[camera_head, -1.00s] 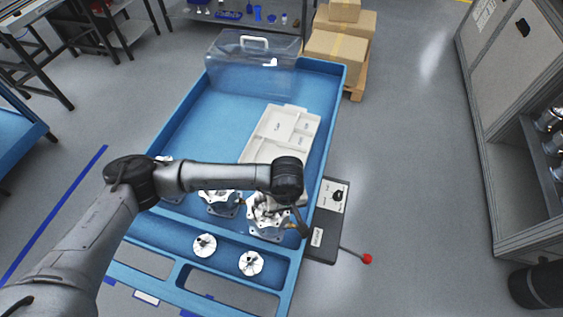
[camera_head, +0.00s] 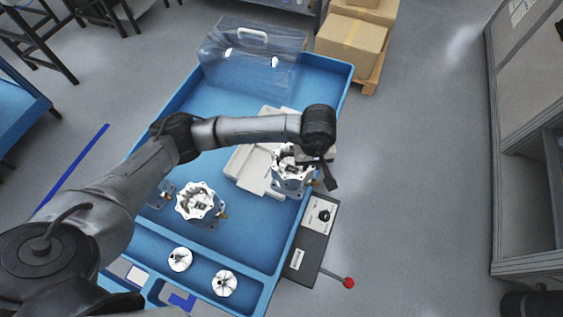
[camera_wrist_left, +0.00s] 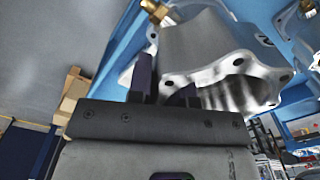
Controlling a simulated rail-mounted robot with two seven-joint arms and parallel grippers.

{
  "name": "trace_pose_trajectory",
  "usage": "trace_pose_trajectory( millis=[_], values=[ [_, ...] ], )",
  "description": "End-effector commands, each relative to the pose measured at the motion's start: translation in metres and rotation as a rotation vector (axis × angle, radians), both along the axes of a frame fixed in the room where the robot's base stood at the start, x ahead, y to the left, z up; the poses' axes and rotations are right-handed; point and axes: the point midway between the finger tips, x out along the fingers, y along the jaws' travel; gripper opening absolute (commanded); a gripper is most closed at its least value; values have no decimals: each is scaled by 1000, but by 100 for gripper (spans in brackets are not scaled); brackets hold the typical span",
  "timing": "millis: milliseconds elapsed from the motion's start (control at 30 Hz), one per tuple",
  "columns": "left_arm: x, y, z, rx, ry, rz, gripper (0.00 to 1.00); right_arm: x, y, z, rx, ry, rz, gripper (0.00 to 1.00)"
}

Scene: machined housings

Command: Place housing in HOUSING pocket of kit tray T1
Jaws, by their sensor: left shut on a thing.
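My left gripper (camera_head: 322,166) is shut on a silver machined housing (camera_head: 287,183) at the tray's right front part. In the left wrist view the housing (camera_wrist_left: 205,50) fills the space beyond the two dark fingers (camera_wrist_left: 170,88), its bolt-hole flange facing me. The white kit tray T1 (camera_head: 245,165) lies on the blue table, partly hidden by my left arm and the held housing. I cannot tell whether the housing touches the tray, and its pocket labels are not readable. My right gripper is not in view.
Another housing (camera_head: 200,203) stands on the blue table (camera_head: 175,222), with one more partly hidden at its left. Two white round parts (camera_head: 180,259) lie in the front strip. A clear lidded box (camera_head: 250,62) stands at the back. A dark control box with a red-knobbed lever (camera_head: 310,240) is at the right.

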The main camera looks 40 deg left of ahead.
Motion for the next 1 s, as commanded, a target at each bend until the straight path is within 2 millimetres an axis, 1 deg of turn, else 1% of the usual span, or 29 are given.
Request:
trace_pose_trajectory(
  millis=[67, 167, 267, 500, 700, 833, 1000],
  values=[
    [0, 5, 1, -1, -1, 9, 0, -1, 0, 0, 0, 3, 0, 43],
    [-1, 18, -4, 0, 0, 27, 0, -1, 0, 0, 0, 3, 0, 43],
    [-2, 33, -12, 2, 1, 36, 0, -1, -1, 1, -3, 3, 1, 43],
    [0, 78, -39, 2, 1, 37, 0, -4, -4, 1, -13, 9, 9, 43],
    [2, 107, -57, 1, -1, 36, 0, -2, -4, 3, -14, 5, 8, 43],
    [3, 119, -64, 0, -1, 34, 0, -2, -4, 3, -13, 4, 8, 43],
    [4, 125, -68, -1, -4, 33, 0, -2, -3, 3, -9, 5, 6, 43]
  ],
)
